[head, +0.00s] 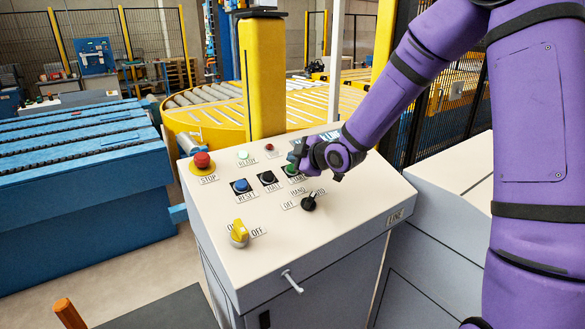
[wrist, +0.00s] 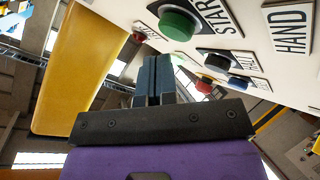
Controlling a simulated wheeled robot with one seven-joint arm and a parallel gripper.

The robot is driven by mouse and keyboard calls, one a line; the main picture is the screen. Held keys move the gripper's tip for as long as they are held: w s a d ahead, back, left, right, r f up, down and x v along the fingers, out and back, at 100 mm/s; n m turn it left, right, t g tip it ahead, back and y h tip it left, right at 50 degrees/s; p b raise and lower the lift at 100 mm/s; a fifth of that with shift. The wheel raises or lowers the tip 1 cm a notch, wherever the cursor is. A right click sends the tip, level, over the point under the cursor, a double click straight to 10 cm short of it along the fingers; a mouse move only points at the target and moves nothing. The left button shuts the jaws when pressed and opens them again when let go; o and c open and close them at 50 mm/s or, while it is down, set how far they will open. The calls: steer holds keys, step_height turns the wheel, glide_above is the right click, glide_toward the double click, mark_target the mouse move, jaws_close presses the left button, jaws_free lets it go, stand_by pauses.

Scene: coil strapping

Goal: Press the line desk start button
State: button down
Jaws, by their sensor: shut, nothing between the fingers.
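The green START button (head: 291,170) is on the sloped cream top of the line desk (head: 350,248), partly hidden by my gripper in the head view. In the wrist view the START button (wrist: 179,24) is large, with its label beside it. My gripper (head: 293,157) is shut and empty, just above and beyond the button in the head view. In the wrist view its closed fingertips (wrist: 154,60) show below and left of the button, with a visible gap in the picture.
The desk also has a red STOP button (head: 202,160), a blue RESET button (head: 241,186), a black HALT button (head: 267,178), a black selector (head: 308,202) and a yellow switch (head: 239,232). A yellow post (head: 263,80) stands behind it.

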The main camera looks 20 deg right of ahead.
steer(key=shift+f, duration=0.15)
steer(key=shift+w+f, duration=0.2)
steer(key=shift+f, duration=0.05)
steer(key=shift+w+f, duration=0.15)
steer(key=shift+f, duration=0.3)
stand_by(1.1)
steer(key=shift+r, duration=0.1)
steer(key=shift+s+r, duration=0.35)
steer(key=shift+r, duration=0.4)
steer(key=shift+s+d+r, duration=0.1)
steer(key=shift+s+r, duration=0.2)
steer(key=shift+r, duration=0.5)
steer(key=shift+s+d+r, duration=0.1)
steer(key=shift+s+r, duration=0.15)
steer(key=shift+r, duration=0.5)
steer(key=shift+s+d+r, duration=0.1)
steer(key=shift+s+r, duration=0.2)
steer(key=shift+r, duration=0.5)
